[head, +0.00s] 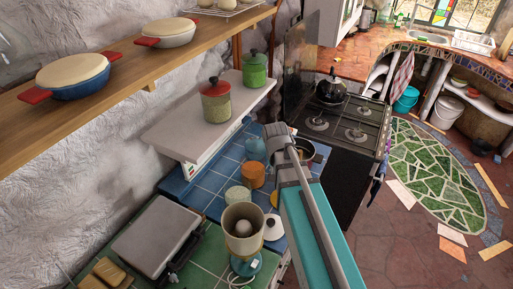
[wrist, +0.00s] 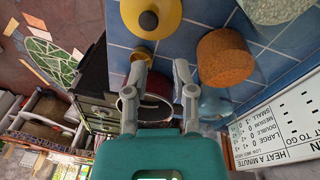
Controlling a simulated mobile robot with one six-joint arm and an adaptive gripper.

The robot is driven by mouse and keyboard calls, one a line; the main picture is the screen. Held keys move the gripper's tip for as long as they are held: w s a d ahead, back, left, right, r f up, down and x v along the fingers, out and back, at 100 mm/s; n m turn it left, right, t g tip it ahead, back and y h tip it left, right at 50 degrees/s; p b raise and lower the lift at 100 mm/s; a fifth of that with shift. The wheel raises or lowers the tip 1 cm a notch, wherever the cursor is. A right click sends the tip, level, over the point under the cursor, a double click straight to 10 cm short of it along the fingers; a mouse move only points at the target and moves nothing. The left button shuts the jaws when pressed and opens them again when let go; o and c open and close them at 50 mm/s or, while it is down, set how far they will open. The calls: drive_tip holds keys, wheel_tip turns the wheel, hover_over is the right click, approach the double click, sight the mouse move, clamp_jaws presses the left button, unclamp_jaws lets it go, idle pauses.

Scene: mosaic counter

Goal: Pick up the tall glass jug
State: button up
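A blue-teal, glassy vessel (head: 256,148), likely the jug, stands on the blue-tiled counter beneath the white shelf, just left of the end of my arm. In the wrist view a teal rounded body (wrist: 215,103), seemingly the same vessel, shows right of my fingers, partly hidden by the right finger. My gripper (wrist: 162,68) has its two grey fingers apart with nothing between the tips. It is beside the vessel, and I cannot tell if they touch. In the head view my arm hides the fingers.
A cork-coloured canister (head: 254,176) and a pale speckled canister (head: 238,196) stand near the vessel. A dark-red pot (wrist: 155,108) and a yellow lidded pot (wrist: 152,16) are close to my fingers. The white shelf (head: 190,135) overhangs the counter; the stove (head: 345,125) lies beyond.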

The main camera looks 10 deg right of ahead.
sight(259, 146)
drive_tip(key=w+a+r+m+t+h, duration=0.1)
drive_tip(key=w+m, duration=0.3)
drive_tip(key=w, duration=0.5)
drive_tip(key=w+a+r+m+h+p, duration=0.1)
drive_tip(key=w+a+m, duration=0.2)
drive_tip(key=w, duration=0.5)
drive_tip(key=shift+w+a+r+m+t+h, duration=0.15)
drive_tip(key=shift+w+r+m+t+h, duration=0.1)
drive_tip(key=shift+w+m+t+h, duration=0.2)
drive_tip(key=shift+f, duration=0.1)
drive_tip(key=b+x, duration=0.8)
drive_tip(key=shift+f, duration=0.25)
drive_tip(key=shift+f, duration=0.1)
drive_tip(key=shift+d+b+x, duration=0.1)
drive_tip(key=shift+b+x, duration=1.05)
drive_tip(key=shift+x, duration=0.1)
drive_tip(key=shift+d+b+x, duration=0.15)
drive_tip(key=shift+b+x, duration=1)
drive_tip(key=shift+x, duration=0.15)
drive_tip(key=shift+w+y, duration=0.15)
drive_tip(key=shift+y, duration=0.1)
drive_tip(key=shift+a, duration=0.1)
clamp_jaws()
